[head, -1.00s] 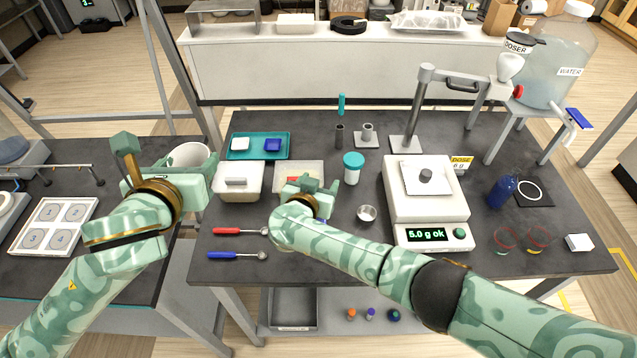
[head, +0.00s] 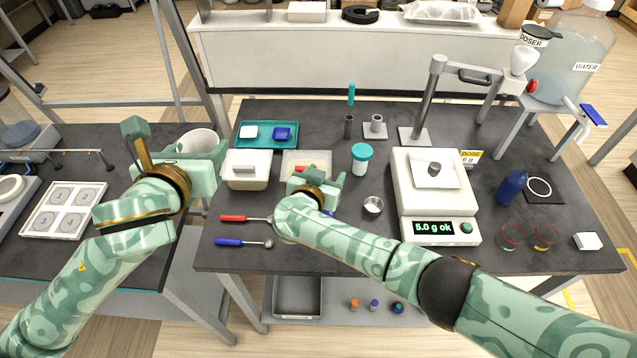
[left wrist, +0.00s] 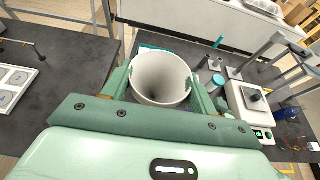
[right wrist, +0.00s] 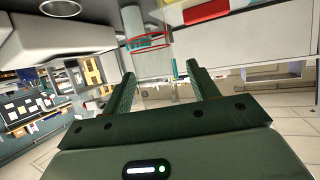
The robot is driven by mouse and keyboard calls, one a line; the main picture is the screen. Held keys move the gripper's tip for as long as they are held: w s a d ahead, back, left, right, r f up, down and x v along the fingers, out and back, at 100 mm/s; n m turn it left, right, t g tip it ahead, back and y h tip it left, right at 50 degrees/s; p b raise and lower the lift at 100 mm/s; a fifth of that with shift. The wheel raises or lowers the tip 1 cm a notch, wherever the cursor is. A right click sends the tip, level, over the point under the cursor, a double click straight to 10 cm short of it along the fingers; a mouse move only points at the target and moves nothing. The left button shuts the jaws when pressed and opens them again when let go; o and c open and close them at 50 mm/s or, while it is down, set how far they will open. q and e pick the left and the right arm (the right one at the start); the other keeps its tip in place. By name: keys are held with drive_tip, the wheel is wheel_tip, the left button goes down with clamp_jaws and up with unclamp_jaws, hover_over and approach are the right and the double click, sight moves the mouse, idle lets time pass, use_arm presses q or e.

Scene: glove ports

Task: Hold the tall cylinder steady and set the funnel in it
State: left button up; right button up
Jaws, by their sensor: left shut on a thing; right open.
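My left gripper (left wrist: 162,95) is shut on a white round open-topped vessel (left wrist: 160,75), with one finger on each side of its wall. In the head view this vessel (head: 198,142) shows beside the left gripper, near the table's left edge; its lower part is hidden, so I cannot tell whether it is the tall cylinder or the funnel. A slim dark upright cylinder (head: 348,127) and a grey cylinder on a square base (head: 376,124) stand at the back of the table.
A teal tray (head: 267,147) and a lidded box (head: 248,180) lie behind the grippers. Two scoops (head: 243,242) lie in front.

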drive_tip(key=v, duration=1.1)
